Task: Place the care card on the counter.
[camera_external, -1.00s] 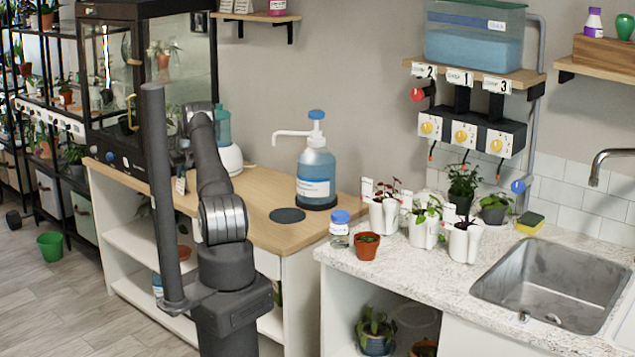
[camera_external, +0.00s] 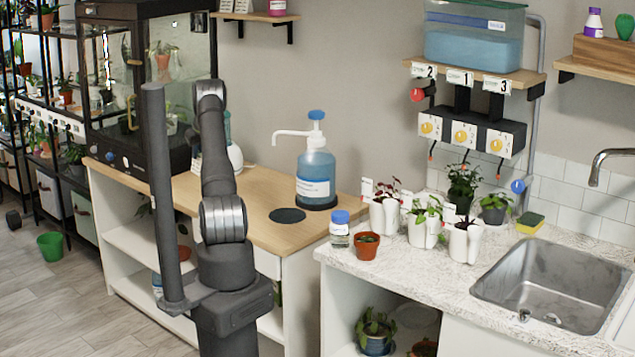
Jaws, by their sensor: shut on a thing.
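My arm rises in front of the wooden counter (camera_external: 258,232), and its upper links bend away from the camera. My gripper is hidden behind these links, so its jaws and anything in them do not show. I cannot make out a care card at my gripper. The speckled stone counter (camera_external: 400,275) with the sink is on the right. Small pale cards (camera_external: 243,6) stand on the wall shelf at the top, too small to read.
A blue pump bottle (camera_external: 316,175) and a dark round pad (camera_external: 287,215) are on the wooden counter. A blue-lidded jar (camera_external: 339,235), a terracotta pot (camera_external: 367,246) and several white planters (camera_external: 424,228) stand on the stone counter. A glass cabinet (camera_external: 150,65) is at left.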

